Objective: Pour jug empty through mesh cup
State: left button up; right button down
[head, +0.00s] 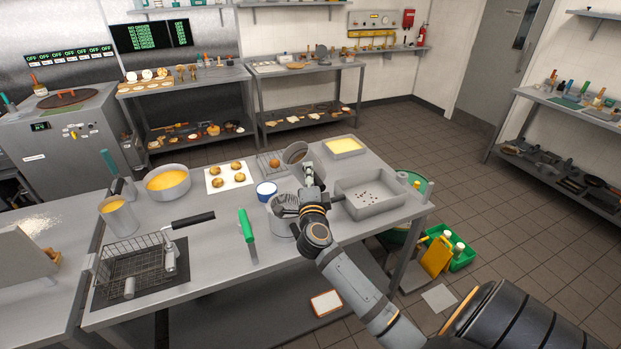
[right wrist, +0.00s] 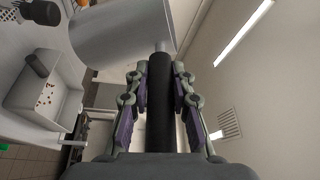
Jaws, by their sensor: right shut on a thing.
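My right gripper (head: 308,176) is shut on the black handle of a grey metal vessel (head: 294,153). In the right wrist view the handle (right wrist: 161,105) lies between my right gripper's fingers (right wrist: 160,88), with the vessel's smooth wall (right wrist: 112,32) beyond them. In the head view its round mouth looks dark inside; whether it holds liquid I cannot tell. A steel container (head: 281,222) stands on the table below the right wrist; a dark form in its mouth is partly hidden, and I cannot tell if it is the mesh cup. A steel jug (head: 121,218) of yellow-orange liquid stands at the left. My left gripper is out of view.
A grey tray (head: 385,209) with dark bits is right of the gripper. A wire basket (head: 135,262) is front left. The table's front middle is clear.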

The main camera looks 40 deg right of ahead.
jog(key=shift+f+n+t+b, duration=0.1)
jog(key=shift+n+t+b, duration=0.2)
jog(key=shift+n+b, duration=0.65)
jog(key=shift+w+a+f+n+t+b, duration=0.2)
jog(key=shift+n+b, duration=0.4)
jog(key=shift+b, duration=0.45)
jog(key=shift+s+a+f+n+t+b, duration=0.1)
jog(key=shift+f+n+t+b, duration=0.2)
jog(key=shift+n+b, duration=0.5)
jog(key=a+f+n+t+y+b, duration=0.3)
jog(key=f+n, duration=0.3)
jog(key=n, duration=0.7)
jog(key=shift+w+a+f+t+y+b, duration=0.15)
jog(key=shift+w+t+y+b, duration=0.2)
jog(key=shift+t+y+b, duration=0.45)
jog(key=shift+n, duration=0.25)
jog(key=shift+p, duration=0.3)
